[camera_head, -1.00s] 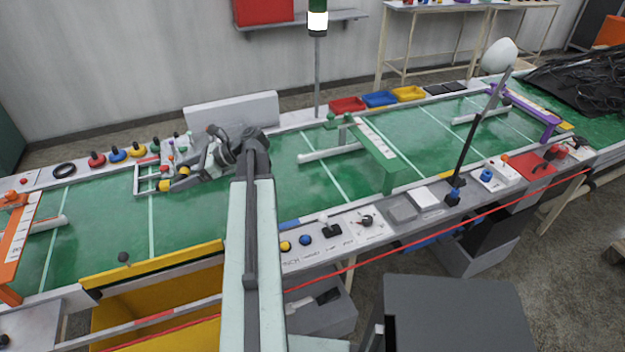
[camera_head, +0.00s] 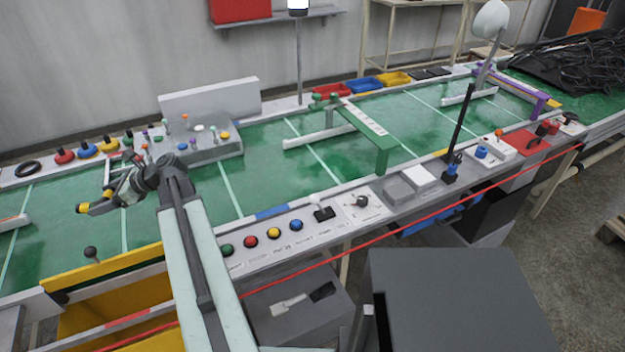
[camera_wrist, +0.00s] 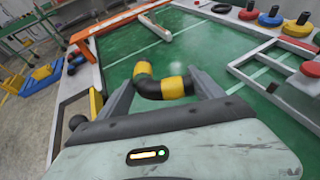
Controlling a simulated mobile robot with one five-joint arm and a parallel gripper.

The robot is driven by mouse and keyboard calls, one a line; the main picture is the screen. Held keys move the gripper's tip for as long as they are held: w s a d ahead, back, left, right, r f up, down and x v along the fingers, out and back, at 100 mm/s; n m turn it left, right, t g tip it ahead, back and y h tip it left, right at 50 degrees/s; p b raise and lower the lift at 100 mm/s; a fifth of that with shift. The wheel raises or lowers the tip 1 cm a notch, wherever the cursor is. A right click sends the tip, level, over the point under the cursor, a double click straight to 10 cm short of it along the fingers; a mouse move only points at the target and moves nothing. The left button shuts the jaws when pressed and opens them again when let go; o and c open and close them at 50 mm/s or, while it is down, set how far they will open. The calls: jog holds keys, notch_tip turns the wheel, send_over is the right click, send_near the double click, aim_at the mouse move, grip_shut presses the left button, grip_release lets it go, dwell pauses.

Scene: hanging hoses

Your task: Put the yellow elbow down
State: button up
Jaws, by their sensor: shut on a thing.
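The yellow elbow (camera_wrist: 175,87) is a bent piece with black and yellow bands. In the wrist view it lies crosswise between the two fingers of my gripper (camera_wrist: 162,90), which is shut on it. Green table surface (camera_wrist: 215,43) shows beyond it. In the head view the elbow (camera_head: 83,209) sticks out to the left of my gripper (camera_head: 112,203), over the green surface near the left end. The gap beneath the elbow cannot be judged.
A yellow panel (camera_head: 140,258) with a black ball knob (camera_head: 91,252) edges the table in front. A grey block (camera_head: 215,148) with small coloured pegs stands behind my gripper. Coloured knobs (camera_head: 86,150) line the back rim. Green surface left of my gripper is clear.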

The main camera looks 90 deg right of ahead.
aim_at(118, 231)
jog(key=shift+w+a+f, duration=0.3)
jog(key=shift+w+f, duration=0.3)
jog(key=shift+w+r, duration=0.1)
jog(key=shift+r, duration=0.1)
jog(key=shift+f, duration=0.1)
notch_tip(118, 231, down, 10)
jog(key=b, duration=1)
jog(key=shift+f, duration=0.2)
jog(key=shift+r, duration=0.25)
jog(key=shift+f, duration=0.2)
jog(key=o, duration=1.4)
jog(key=shift+c, duration=0.2)
jog(key=shift+r, duration=0.15)
